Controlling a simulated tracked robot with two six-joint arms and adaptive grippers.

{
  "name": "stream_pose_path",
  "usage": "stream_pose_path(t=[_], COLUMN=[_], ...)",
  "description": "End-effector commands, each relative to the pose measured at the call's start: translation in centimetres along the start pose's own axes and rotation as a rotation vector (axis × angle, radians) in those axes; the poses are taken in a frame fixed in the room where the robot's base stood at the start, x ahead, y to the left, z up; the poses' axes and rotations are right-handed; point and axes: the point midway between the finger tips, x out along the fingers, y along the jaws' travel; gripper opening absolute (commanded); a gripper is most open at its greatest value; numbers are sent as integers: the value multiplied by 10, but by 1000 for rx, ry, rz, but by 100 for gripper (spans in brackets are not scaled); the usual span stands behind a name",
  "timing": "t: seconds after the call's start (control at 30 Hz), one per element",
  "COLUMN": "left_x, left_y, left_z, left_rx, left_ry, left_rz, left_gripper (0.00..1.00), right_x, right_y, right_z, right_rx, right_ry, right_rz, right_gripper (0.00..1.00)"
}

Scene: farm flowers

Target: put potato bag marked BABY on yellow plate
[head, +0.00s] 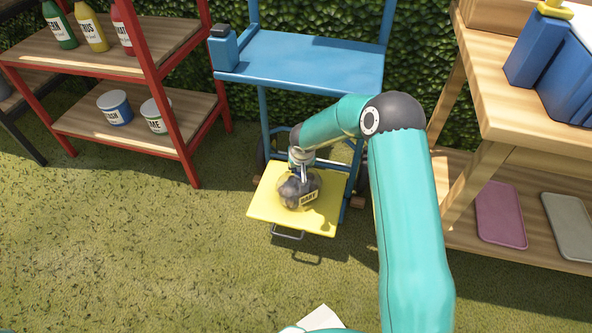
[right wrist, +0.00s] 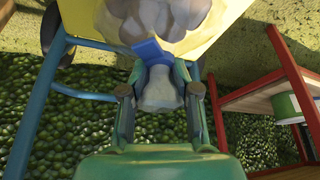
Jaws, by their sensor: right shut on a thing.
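The potato bag marked BABY (head: 297,191) is a clear bag of dark potatoes with a tan label. It is over the yellow plate (head: 267,208) of the blue cart, and looks to be resting on it or just above it; I cannot tell which. My right gripper (head: 302,172) is above the bag, shut on its gathered neck. In the right wrist view the bag (right wrist: 160,20) shows with a blue tie below my fingers (right wrist: 160,92), against the yellow plate (right wrist: 75,18). My left gripper is not in view.
The blue cart (head: 310,62) has an upper shelf and stands before a hedge. A red-framed shelf (head: 150,70) with bottles and tins is at left. A wooden shelf unit (head: 530,110) with a pink tray (head: 499,212) and a grey tray (head: 568,225) is at right.

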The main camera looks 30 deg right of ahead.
Motion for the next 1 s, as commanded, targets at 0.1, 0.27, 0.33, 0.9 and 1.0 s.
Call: stream_pose_path(t=[0.1,0.27,0.33,0.9,1.0], left_x=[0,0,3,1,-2], left_y=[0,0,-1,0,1], left_z=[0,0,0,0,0], left_rx=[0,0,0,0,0], left_ry=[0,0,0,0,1], left_rz=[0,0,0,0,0], left_gripper=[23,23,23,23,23], right_x=[0,0,1,1,-4], right_y=[0,0,0,0,0], right_z=[-2,-2,-1,0,-1], right_rx=[1,1,1,1,1], right_ry=[6,6,6,2,3], right_rz=[-1,-1,-1,-1,-1], right_gripper=[0,0,0,56,56])
